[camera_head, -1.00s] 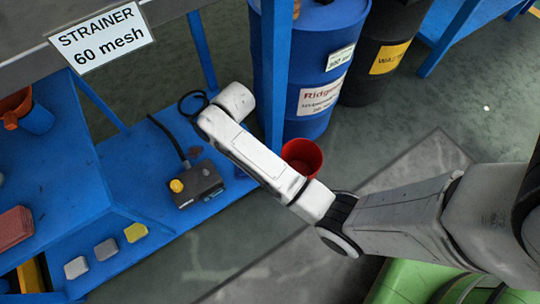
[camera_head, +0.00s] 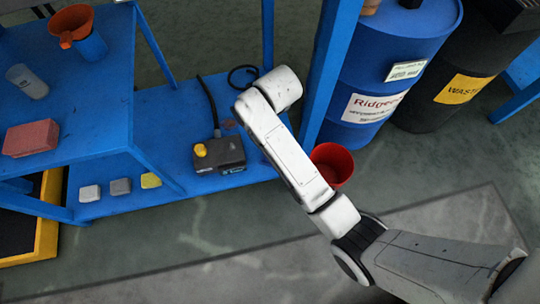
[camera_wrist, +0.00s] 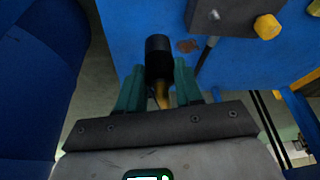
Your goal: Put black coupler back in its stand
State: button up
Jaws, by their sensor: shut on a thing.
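The black coupler (camera_wrist: 158,58) is a short black cylinder with a brass-coloured lower part. My gripper (camera_wrist: 157,85) is shut on it, with a green finger on each side. In the wrist view the coupler shows against the blue shelf. In the head view my arm hides the gripper and the coupler. I see no piece that is clearly the coupler's stand. A dark box (camera_head: 215,158) with a yellow knob (camera_head: 201,149) sits on the lower blue shelf; it also shows in the wrist view (camera_wrist: 225,22), right of the coupler.
A black cable loop (camera_head: 243,77) lies behind my arm. Several small blocks (camera_head: 120,187) line the shelf's front. A blue post (camera_head: 326,65), blue drum (camera_head: 385,75), black drum (camera_head: 450,85) and red bucket (camera_head: 331,165) stand to the right. An upper blue shelf (camera_head: 80,95) is left.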

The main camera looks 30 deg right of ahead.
dwell(0.3)
jog(key=shift+m, duration=0.3)
jog(key=s+f, duration=0.1)
jog(key=f, duration=0.3)
jog(key=s+f, duration=0.1)
jog(key=f, duration=0.3)
jog(key=s+f, duration=0.2)
jog(key=f, duration=0.2)
jog(key=shift+a+p, duration=0.1)
jog(key=shift+p, duration=0.3)
jog(key=shift+f, duration=0.1)
jog(key=shift+f, duration=1.35)
jog(key=o, duration=1.2)
jog(key=shift+r, duration=0.1)
